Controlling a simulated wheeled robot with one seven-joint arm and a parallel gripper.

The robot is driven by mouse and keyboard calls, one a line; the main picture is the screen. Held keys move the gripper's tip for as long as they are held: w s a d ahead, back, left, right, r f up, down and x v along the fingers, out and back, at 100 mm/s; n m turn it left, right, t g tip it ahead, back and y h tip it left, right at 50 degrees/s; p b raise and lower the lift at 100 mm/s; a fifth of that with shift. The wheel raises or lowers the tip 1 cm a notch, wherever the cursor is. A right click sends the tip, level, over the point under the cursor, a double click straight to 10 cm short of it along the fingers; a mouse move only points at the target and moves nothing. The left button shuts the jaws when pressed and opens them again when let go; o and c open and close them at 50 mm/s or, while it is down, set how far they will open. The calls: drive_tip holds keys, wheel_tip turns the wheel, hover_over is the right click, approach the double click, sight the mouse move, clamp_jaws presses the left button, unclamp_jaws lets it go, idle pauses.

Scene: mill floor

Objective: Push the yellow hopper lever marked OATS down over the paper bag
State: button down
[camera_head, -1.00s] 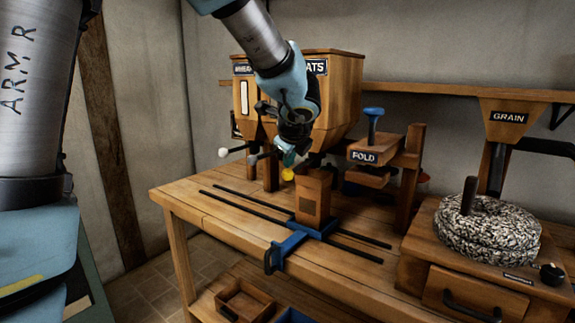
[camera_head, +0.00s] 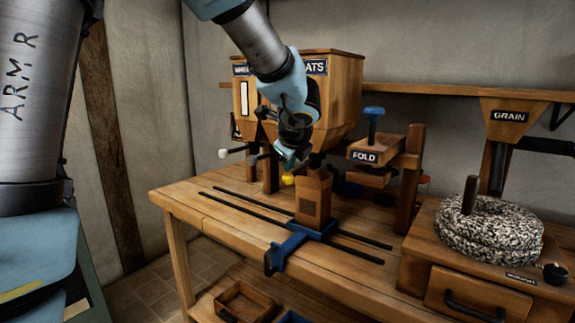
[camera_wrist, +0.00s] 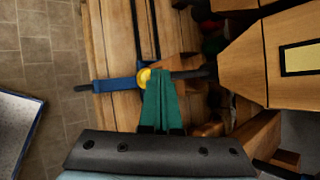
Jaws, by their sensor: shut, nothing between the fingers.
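The yellow lever knob (camera_head: 288,179) sits on the front of the wooden hopper (camera_head: 337,98), whose OATS sign is partly hidden by my arm. In the wrist view the yellow knob (camera_wrist: 144,78) shows right at the tips of my green fingers, on a dark lever rod running right to the hopper. My gripper (camera_head: 287,163) is shut and empty, just above the knob; it also shows in the wrist view (camera_wrist: 159,85). I cannot tell whether it touches the knob. The brown paper bag (camera_head: 313,198) stands upright on the blue carriage (camera_head: 292,240), just right of and below the knob.
A white knob (camera_head: 223,153) and a grey knob (camera_head: 253,160) stick out left of the yellow one. The FOLD press (camera_head: 368,153) stands close on the right, then the millstone (camera_head: 490,236) under the GRAIN chute (camera_head: 508,117). The bench's front left (camera_head: 190,196) is clear.

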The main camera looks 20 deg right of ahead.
drive_tip(key=shift+f+b, duration=0.9)
drive_tip(key=shift+f, duration=0.15)
idle(0.7)
drive_tip(key=shift+r, duration=0.15)
idle(0.4)
drive_tip(key=shift+r+p, duration=2.65)
drive_tip(key=shift+r, duration=0.25)
wheel_tip(320, 180, up, 5)
drive_tip(key=p, duration=0.4)
drive_tip(key=shift+a, duration=0.1)
